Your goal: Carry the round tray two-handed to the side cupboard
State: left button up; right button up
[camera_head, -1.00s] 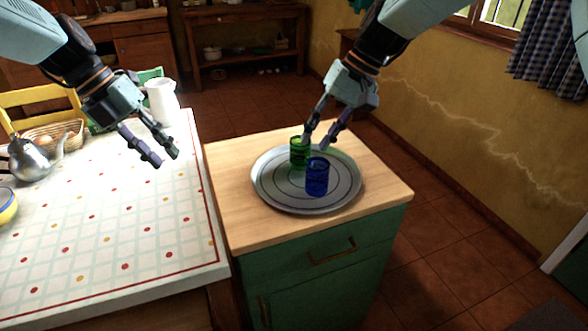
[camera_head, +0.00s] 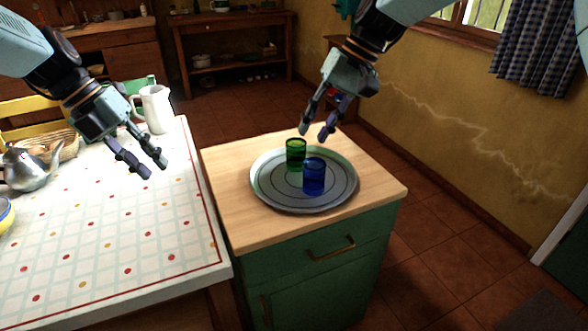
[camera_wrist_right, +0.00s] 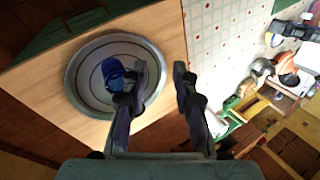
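The round grey tray (camera_head: 270,198) lies flat on the wooden top of a green cupboard (camera_head: 235,228). A green glass (camera_head: 296,153) and a blue glass (camera_head: 314,177) stand upright on it. My right gripper (camera_head: 315,134) is open and empty above the tray's far side, apart from it. In the right wrist view the tray (camera_wrist_right: 82,98) and the blue glass (camera_wrist_right: 113,74) show left of and behind the open fingers (camera_wrist_right: 158,82); the green glass is hidden there. My left gripper (camera_head: 148,168) is open and empty above the tablecloth, left of the tray.
The table with a checked cloth (camera_head: 120,270) stands close left of the cupboard. A white jug (camera_head: 155,108), a basket (camera_head: 60,146) and a metal kettle (camera_head: 30,170) are on it. A yellow wall (camera_head: 450,120) is at right. Bare wood surrounds the tray.

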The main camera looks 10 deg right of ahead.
jog(key=v, duration=0.8)
jog(key=shift+a+r, duration=0.15)
jog(key=shift+a, duration=0.05)
jog(key=shift+s+r, duration=0.1)
jog(key=shift+s, duration=0.05)
